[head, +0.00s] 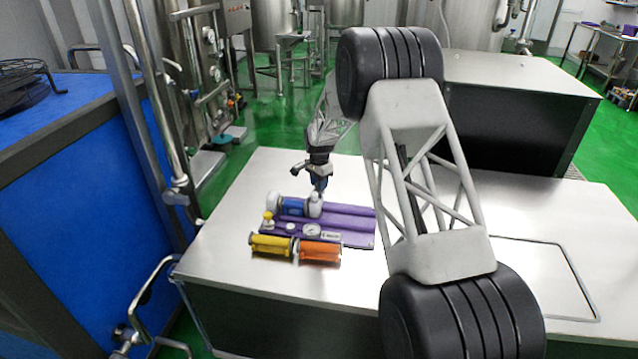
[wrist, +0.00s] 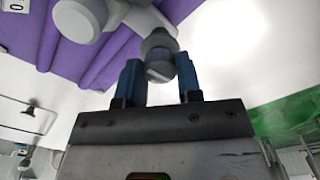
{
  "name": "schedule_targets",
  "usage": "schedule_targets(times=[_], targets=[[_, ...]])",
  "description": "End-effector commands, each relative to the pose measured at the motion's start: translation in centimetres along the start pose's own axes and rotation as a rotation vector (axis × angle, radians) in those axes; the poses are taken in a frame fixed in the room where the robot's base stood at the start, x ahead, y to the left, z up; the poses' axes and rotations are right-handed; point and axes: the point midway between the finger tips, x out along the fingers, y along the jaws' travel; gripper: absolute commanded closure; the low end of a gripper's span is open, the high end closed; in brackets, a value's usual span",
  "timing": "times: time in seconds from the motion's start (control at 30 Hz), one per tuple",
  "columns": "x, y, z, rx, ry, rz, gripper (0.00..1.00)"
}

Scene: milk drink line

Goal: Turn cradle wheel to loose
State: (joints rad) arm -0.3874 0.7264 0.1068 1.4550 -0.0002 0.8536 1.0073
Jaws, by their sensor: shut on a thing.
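The purple cradle (head: 345,222) lies on the steel table, with a blue and white cylinder (head: 292,207) along its left part. It also shows as purple ridges in the wrist view (wrist: 100,68). My gripper (head: 319,188) points down at the cylinder's right end. In the wrist view, my gripper's two blue fingers (wrist: 160,72) are shut on a small round grey knob (wrist: 158,46), which I take to be the cradle wheel. The wheel's marks are too small to read. In the head view the fingertips hide part of it.
A yellow cartridge (head: 270,245) and an orange cartridge (head: 319,251) lie in front of the cradle. A round gauge (head: 312,230) and a yellow-topped fitting (head: 268,219) sit at its front edge. The steel table (head: 225,235) is clear to the left.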

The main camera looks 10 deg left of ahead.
Motion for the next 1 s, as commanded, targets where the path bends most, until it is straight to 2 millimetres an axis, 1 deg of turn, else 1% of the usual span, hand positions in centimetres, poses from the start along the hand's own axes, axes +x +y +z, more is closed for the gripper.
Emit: schedule_targets(times=[0.27, 1.0], targets=[[-0.13, -0.04, 0.03, -0.227, 0.0, -0.001, 0.91], [-0.08, -0.04, 0.06, -0.931, 0.0, -0.001, 0.91]])
